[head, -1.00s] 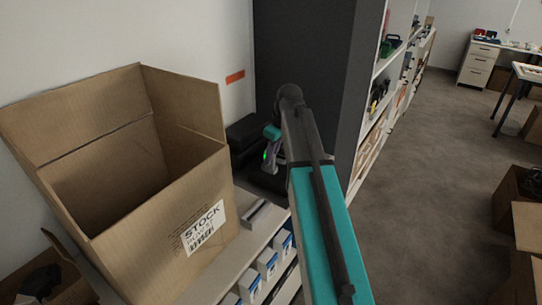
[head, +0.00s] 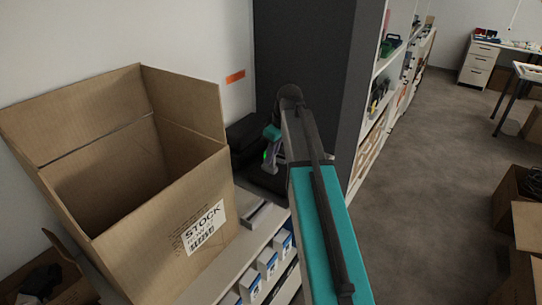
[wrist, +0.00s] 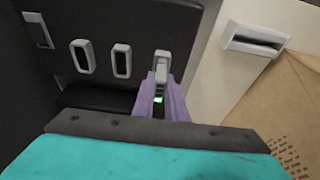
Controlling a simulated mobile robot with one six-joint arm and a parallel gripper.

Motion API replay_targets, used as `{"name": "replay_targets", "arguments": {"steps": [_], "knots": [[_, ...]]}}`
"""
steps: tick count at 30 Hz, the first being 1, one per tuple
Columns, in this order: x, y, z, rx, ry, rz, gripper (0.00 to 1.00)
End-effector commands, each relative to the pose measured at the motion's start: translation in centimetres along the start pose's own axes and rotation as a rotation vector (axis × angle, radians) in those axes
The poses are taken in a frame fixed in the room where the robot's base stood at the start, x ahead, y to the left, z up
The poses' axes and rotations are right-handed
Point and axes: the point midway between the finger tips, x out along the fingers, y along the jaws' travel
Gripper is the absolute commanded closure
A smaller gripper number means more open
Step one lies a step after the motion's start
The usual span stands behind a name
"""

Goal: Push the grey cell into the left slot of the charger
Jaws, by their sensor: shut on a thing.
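The charger (wrist: 100,20) is a dark panel with several pale-rimmed slots in the wrist view; in the head view the dark unit (head: 246,132) stands behind the box, partly hidden by it and my arm. My gripper (wrist: 164,88), with purple fingers, is shut on the grey cell (wrist: 161,72). The cell's far end lines up with the rightmost of three neighbouring rims. I cannot tell how deep it sits. The two rims left of it, one (wrist: 82,57) and a middle one (wrist: 121,61), look empty. In the head view my gripper (head: 269,160) is small and the cell is unclear.
A tall open carton (head: 150,240) stands close on the left. A grey slotted holder (wrist: 254,40) lies on the pale shelf right of the charger. A dark cabinet side (head: 310,60) rises behind my arm. Open floor (head: 430,180) lies to the right.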

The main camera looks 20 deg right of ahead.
Motion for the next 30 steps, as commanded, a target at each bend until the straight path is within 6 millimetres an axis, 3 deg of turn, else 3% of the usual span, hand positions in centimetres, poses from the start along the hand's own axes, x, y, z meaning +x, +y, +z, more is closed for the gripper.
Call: {"name": "replay_targets", "arguments": {"steps": [30], "knots": [[0.90,0.04,0.29,0.000,0.000,0.000,1.00]]}}
